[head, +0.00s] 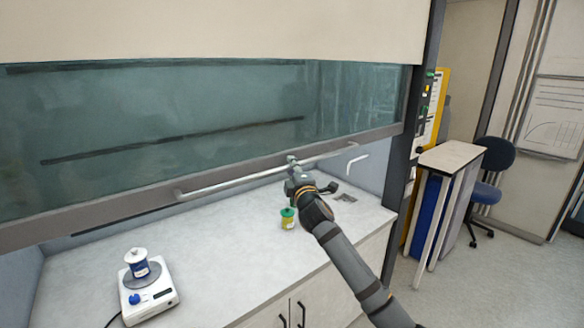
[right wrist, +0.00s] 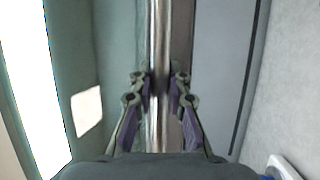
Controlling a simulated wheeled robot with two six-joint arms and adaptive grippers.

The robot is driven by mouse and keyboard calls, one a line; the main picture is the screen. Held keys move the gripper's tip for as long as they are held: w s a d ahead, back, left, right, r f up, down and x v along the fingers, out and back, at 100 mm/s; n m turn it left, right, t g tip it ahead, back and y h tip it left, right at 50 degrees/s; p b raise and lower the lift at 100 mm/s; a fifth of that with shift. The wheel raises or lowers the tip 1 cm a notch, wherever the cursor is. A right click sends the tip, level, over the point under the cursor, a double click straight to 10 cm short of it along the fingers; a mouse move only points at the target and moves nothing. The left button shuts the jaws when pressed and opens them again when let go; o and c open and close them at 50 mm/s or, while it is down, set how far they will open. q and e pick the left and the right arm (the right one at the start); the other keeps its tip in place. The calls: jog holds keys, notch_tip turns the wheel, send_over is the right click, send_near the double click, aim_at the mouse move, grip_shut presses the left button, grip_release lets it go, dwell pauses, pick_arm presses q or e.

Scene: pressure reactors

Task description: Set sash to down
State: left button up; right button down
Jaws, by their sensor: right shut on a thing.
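The sash (head: 180,135) is a greenish glass pane in a grey frame, partly lowered, with an open gap between its bottom edge and the worktop. A pale horizontal bar handle (head: 235,181) runs along its bottom rail. My right gripper (head: 291,162) is at the handle's right part. In the right wrist view, the fingers (right wrist: 159,85) stand on both sides of the shiny bar (right wrist: 157,125) and are shut on it. My left gripper is not in view.
A white hotplate stirrer (head: 150,291) with a small blue-labelled jar (head: 137,262) stands at the left of the worktop (head: 225,255). A green-capped yellow jar (head: 288,218) stands below my right gripper. A blue chair (head: 492,180) is at the right.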

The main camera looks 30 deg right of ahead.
dwell(0.3)
pick_arm(q)
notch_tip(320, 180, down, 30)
jog(key=b, duration=3)
pick_arm(e)
notch_tip(320, 180, down, 43)
jog(key=b, duration=0.4)
jog(key=shift+f+b, duration=0.25)
jog(key=shift+b, duration=0.2)
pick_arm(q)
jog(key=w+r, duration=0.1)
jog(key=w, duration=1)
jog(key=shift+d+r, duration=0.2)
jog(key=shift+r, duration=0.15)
pick_arm(e)
jog(key=shift+f, duration=0.15)
jog(key=c, duration=1.3)
grip_release()
